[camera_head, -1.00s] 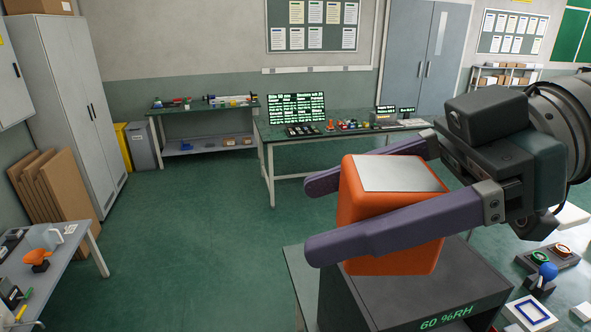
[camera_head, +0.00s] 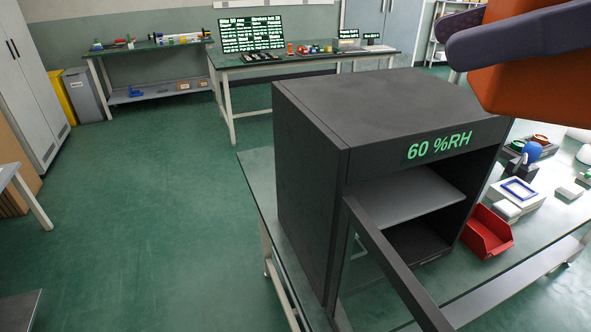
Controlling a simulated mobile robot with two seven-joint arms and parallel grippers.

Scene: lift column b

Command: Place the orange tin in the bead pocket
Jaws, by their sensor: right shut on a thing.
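The orange tin (camera_head: 535,82) is at the top right, partly cut off by the picture edge. My right gripper (camera_head: 449,37) is shut on it, with purple fingers along its sides, and holds it up above the right side of a dark cabinet (camera_head: 310,190). The cabinet reads 60 %RH and stands on a glass-topped table. Its door (camera_head: 392,262) is swung open toward me. A grey shelf (camera_head: 405,193) divides the inside into an upper and a lower space. I cannot tell which part is the bead pocket. My left gripper is out of view.
A red bin (camera_head: 487,232) stands right of the cabinet. A white tray with a blue frame (camera_head: 519,190), a blue-topped object (camera_head: 530,152) and small white blocks lie behind it. A far bench (camera_head: 300,65) holds screens.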

